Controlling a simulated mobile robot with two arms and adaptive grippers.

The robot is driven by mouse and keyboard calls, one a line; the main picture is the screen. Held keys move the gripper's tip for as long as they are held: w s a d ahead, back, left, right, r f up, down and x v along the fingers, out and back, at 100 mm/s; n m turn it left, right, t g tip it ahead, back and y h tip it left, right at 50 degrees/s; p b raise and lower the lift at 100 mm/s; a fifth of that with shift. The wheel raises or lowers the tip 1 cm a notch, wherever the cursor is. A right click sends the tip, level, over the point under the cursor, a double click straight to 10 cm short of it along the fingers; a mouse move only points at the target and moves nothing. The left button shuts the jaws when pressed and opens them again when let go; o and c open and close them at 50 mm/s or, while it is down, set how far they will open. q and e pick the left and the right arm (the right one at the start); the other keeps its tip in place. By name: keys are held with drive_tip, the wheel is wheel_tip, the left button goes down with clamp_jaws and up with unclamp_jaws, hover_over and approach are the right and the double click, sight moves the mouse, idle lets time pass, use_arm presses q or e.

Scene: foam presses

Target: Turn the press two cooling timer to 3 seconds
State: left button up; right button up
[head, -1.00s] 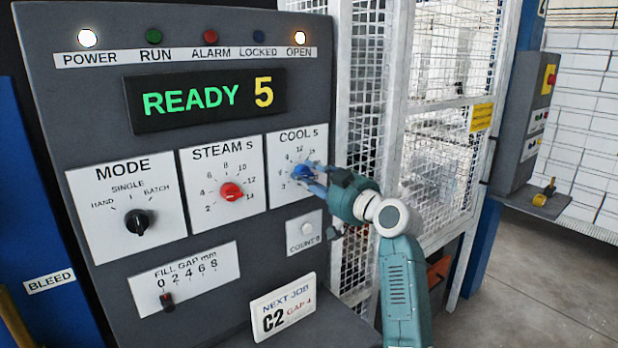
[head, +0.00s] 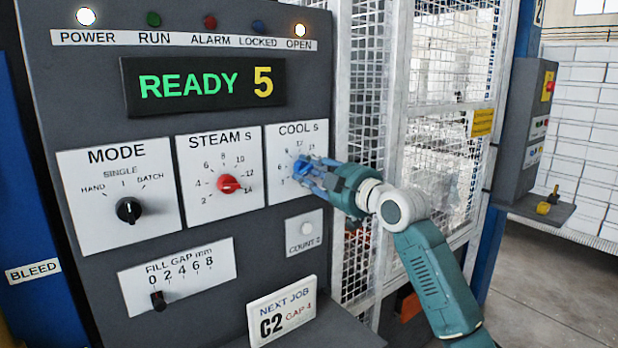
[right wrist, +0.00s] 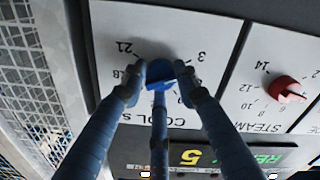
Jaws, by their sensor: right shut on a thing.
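The blue COOL S knob (head: 301,167) sits on its white dial plate (head: 283,137) on the grey press panel. My right gripper (head: 312,172) is shut on the knob, and its fingers partly cover the dial in the head view. In the right wrist view the fingers close around the blue knob (right wrist: 160,74), with the marks 3, 18 and 21 showing near it. I cannot read for sure which mark the knob points to. The display (head: 205,86) reads READY 5. My left gripper is not in view.
The red STEAM S knob (head: 229,184) is left of the cooling dial, and the black MODE knob (head: 129,209) is further left. A COUNT button (head: 306,228) is just below. The NEXT JOB card (head: 283,311) stands on the ledge. A mesh guard (head: 368,85) is right of the panel.

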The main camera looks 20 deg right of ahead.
drive_tip(key=shift+a+f+n, duration=0.1)
drive_tip(key=shift+f+n, duration=0.3)
drive_tip(key=shift+n, duration=0.2)
drive_tip(key=o, duration=1.1)
drive_tip(key=shift+r, duration=0.15)
drive_tip(key=shift+s, duration=0.1)
drive_tip(key=v, duration=1.2)
